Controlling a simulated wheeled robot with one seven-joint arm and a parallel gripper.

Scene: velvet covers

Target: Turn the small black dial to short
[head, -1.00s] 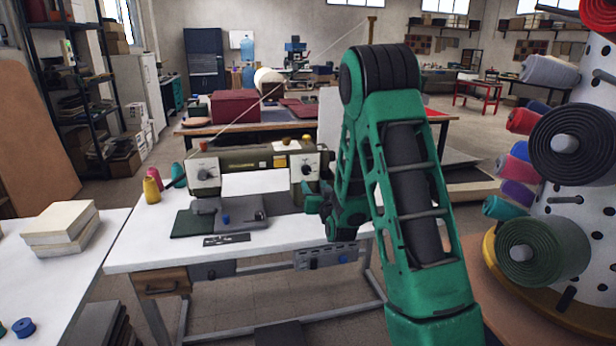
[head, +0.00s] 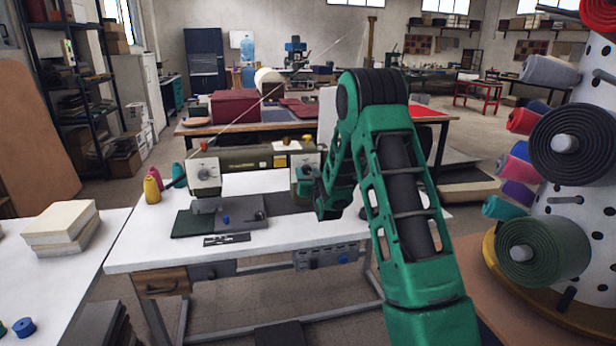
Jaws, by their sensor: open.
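An olive sewing machine (head: 240,163) stands on a white worktable (head: 140,240). Its left end has a pale plate with a small dark dial (head: 204,173). Any dial on that right plate is hidden. Dial markings are too small to read.
Dark green and grey fabric (head: 193,224) lies on the table left of my arm, with a small blue spool (head: 226,219) on it. Thread cones (head: 152,190) stand at the left. A rack of fabric rolls (head: 575,145) is close on the right.

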